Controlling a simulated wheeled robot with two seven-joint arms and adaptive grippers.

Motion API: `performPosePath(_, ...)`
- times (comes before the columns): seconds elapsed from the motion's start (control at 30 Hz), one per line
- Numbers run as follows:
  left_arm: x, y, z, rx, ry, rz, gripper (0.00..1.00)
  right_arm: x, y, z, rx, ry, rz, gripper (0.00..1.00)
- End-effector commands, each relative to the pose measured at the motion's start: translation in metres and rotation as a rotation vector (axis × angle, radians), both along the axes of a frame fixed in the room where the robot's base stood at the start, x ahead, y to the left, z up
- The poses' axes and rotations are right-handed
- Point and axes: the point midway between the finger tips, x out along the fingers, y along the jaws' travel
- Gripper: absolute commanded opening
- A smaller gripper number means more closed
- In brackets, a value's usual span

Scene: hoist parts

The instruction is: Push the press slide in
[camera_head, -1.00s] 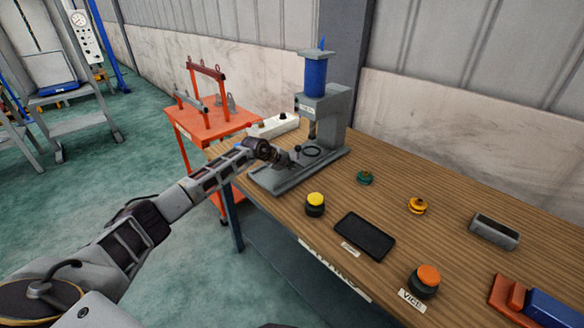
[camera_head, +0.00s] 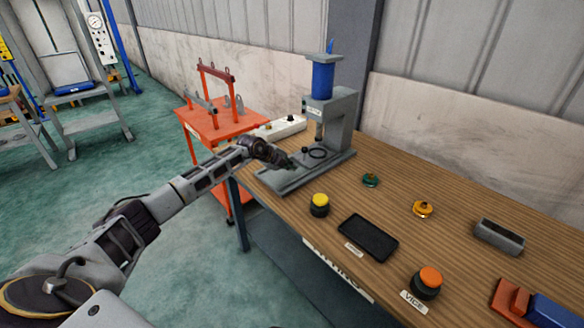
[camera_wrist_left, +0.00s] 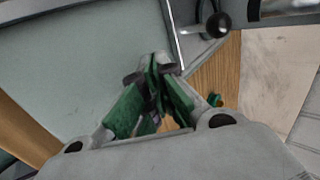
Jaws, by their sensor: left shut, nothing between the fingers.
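The press (camera_head: 346,118) is a grey frame with a blue cylinder (camera_head: 322,80) on top, at the back left of the wooden bench. Its flat grey slide (camera_head: 285,182) lies low at the front, and a black ring (camera_head: 318,153) lies on the bed under the ram. A small dark knob (camera_head: 305,150) stands beside the ring; a black ball knob (camera_wrist_left: 217,25) shows in the left wrist view. My left gripper (camera_head: 289,165) is shut and empty, just above the slide. Its green fingers (camera_wrist_left: 156,68) meet in the left wrist view. I cannot tell whether they touch anything. My right gripper is out of view.
A yellow button (camera_head: 320,204), a black tray (camera_head: 368,237) and an orange button (camera_head: 428,282) stand along the bench front. A green part (camera_head: 370,180) and a yellow part (camera_head: 423,209) lie further right. An orange cart (camera_head: 222,121) stands left of the bench.

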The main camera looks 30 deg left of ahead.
Motion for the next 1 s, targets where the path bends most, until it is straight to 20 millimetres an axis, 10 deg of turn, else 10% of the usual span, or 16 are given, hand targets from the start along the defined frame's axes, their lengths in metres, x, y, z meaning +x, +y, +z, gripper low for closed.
performPosePath(1.0,-0.045,0.018,0.045,-0.001,0.001,0.000,0.00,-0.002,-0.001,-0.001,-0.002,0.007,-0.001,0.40)
